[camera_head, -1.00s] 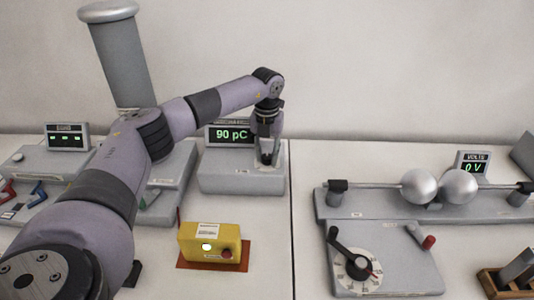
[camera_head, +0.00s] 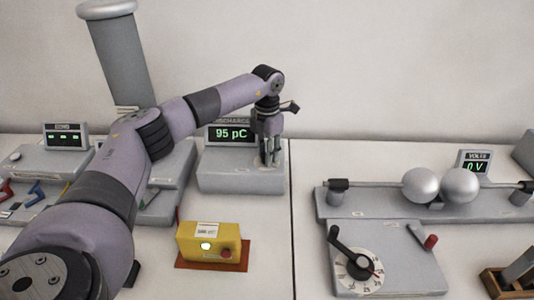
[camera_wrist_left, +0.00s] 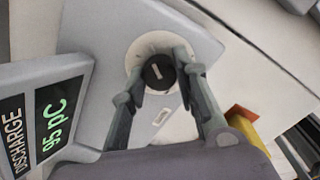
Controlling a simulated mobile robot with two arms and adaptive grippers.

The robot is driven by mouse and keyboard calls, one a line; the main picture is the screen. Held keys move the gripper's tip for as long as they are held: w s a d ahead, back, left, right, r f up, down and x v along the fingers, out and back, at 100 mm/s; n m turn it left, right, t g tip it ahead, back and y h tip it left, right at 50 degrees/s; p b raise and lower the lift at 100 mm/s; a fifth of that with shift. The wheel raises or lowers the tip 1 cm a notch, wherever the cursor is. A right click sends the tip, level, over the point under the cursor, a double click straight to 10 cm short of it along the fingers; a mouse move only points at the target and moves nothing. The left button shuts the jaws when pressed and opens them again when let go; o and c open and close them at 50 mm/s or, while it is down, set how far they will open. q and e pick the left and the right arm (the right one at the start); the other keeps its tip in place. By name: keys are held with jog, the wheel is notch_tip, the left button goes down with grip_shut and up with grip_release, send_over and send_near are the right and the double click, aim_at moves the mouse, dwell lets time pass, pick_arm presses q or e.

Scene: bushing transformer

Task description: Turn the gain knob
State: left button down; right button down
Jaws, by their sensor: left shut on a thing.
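The gain knob (camera_wrist_left: 159,72) is a round black knob with a white pointer line, on a pale dial (camera_wrist_left: 139,50) on top of the grey discharge unit. The left wrist view shows it between the two fingers of my left gripper (camera_wrist_left: 163,70). My left gripper (camera_head: 269,160) points down over the unit (camera_head: 240,180) in the head view, shut on the knob. The fingers hide most of the knob there. The discharge display (camera_head: 231,134) reads 95 pC in green; it also shows in the left wrist view (camera_wrist_left: 53,122). My right gripper is not in view.
A yellow box (camera_head: 208,243) with a lit white button and a red button stands on a red-brown mat in front. A sphere-gap unit (camera_head: 430,203) and a lever dial (camera_head: 357,268) stand at right. An echo display (camera_head: 66,136) is at left.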

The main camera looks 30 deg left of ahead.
pick_arm(q)
jog(key=shift+m, duration=1)
jog(key=c, duration=1.2)
grip_release()
jog(key=shift+c, duration=0.2)
jog(key=shift+r, duration=0.2)
notch_tip(320, 180, up, 12)
jog(key=shift+f, duration=0.15)
